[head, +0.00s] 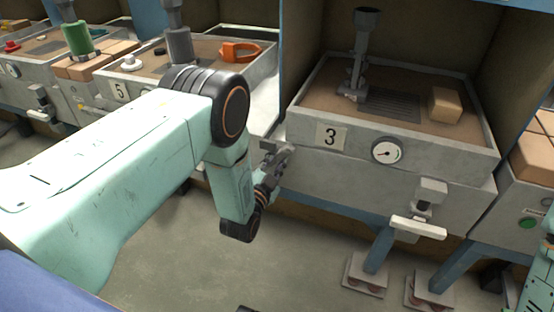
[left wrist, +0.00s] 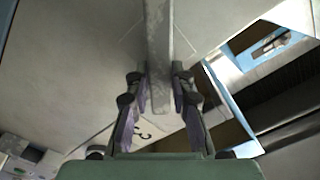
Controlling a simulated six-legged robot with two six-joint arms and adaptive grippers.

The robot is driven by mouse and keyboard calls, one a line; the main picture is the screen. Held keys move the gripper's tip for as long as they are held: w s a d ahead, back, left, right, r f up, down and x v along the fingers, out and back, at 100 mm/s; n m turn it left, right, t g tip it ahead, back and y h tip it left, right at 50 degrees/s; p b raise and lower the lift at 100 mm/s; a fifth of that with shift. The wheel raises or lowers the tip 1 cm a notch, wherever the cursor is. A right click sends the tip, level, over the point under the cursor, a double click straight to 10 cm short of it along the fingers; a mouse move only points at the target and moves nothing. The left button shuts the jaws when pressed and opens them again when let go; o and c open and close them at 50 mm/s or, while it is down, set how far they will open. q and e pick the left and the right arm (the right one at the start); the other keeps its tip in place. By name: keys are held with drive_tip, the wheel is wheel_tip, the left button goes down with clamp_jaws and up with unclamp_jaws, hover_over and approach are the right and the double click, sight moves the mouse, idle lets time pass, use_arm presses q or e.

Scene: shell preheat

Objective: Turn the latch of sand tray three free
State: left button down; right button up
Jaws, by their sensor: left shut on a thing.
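Sand tray three (head: 330,160) is a grey metal tray with a "3" label, a round gauge and sand inside, set in a bay in the head view. My left gripper (head: 277,163) is at its front left corner. In the left wrist view, the left gripper's fingers (left wrist: 159,95) are on both sides of a grey bar, which looks like the latch (left wrist: 158,45), and are shut on it. The "3" label (left wrist: 143,134) shows turned over behind the fingers. In the head view the gripper and arm hide most of the latch. My right gripper is not in view.
A white pull handle (head: 418,228) sticks out low on the front of the tray's housing. A grey post (head: 361,50) and a tan block (head: 445,105) stand in tray three. Tray five (head: 130,90) is to the left.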

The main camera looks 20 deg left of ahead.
use_arm(q)
drive_tip(key=m, duration=0.4)
drive_tip(key=shift+w+d+m, duration=0.25)
drive_tip(key=shift+d+m, duration=0.1)
drive_tip(key=shift+m, duration=0.05)
drive_tip(key=shift+d+f+m, duration=0.1)
drive_tip(key=shift+f+m, duration=0.2)
drive_tip(key=shift+m, duration=1)
drive_tip(key=shift+f+m, duration=0.25)
drive_tip(key=shift+m, duration=1.05)
drive_tip(key=c, duration=1.2)
unclamp_jaws()
drive_tip(key=shift+f, duration=0.1)
drive_tip(key=shift+o, duration=0.2)
drive_tip(key=shift+f, duration=0.1)
drive_tip(key=shift+s, duration=0.15)
drive_tip(key=s, duration=1.2)
drive_tip(key=shift+a, duration=0.2)
drive_tip(key=shift+w, duration=0.1)
